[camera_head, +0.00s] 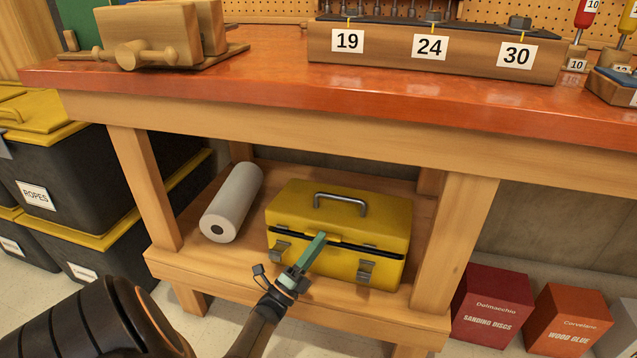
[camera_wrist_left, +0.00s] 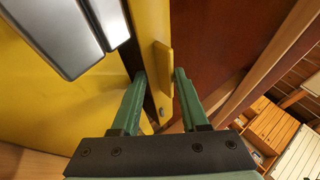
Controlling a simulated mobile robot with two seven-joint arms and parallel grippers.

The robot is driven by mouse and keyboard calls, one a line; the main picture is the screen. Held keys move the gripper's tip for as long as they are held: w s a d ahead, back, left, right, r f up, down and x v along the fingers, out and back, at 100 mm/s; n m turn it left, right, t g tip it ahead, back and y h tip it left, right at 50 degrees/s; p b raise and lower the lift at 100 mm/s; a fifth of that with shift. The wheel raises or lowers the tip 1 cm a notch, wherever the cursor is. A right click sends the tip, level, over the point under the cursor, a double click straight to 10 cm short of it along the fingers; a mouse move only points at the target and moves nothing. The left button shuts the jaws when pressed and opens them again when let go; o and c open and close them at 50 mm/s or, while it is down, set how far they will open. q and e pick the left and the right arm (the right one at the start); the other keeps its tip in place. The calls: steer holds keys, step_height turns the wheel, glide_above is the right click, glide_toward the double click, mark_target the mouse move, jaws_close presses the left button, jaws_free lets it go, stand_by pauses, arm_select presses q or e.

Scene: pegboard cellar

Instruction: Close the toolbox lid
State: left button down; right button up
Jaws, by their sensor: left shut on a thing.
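The yellow toolbox (camera_head: 335,245) stands on the lower shelf of the workbench. Its lid (camera_head: 372,226) lies almost flat over the body, with a dark band along the front seam. A metal handle (camera_head: 340,203) is on top, and two grey latches (camera_head: 365,270) hang on the front. My left gripper (camera_head: 318,241) reaches the front edge of the lid with its green fingers. A latch (camera_wrist_left: 55,30) shows close by there. My right gripper is not in view.
A grey-white roll (camera_head: 234,200) lies left of the toolbox on the shelf (camera_head: 190,262). Bench legs (camera_head: 455,245) flank the opening and the red bench top (camera_head: 250,80) is above. Black bins (camera_head: 60,150) stand left; red (camera_head: 492,303) and orange boxes (camera_head: 567,320) stand right.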

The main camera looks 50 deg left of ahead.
arm_select(q)
steer(key=shift+s+r+h, duration=0.1)
steer(key=shift+r+h, duration=0.05)
steer(key=shift+h, duration=0.15)
steer(key=c, duration=0.6)
jaws_free()
steer(key=shift+d, duration=0.1)
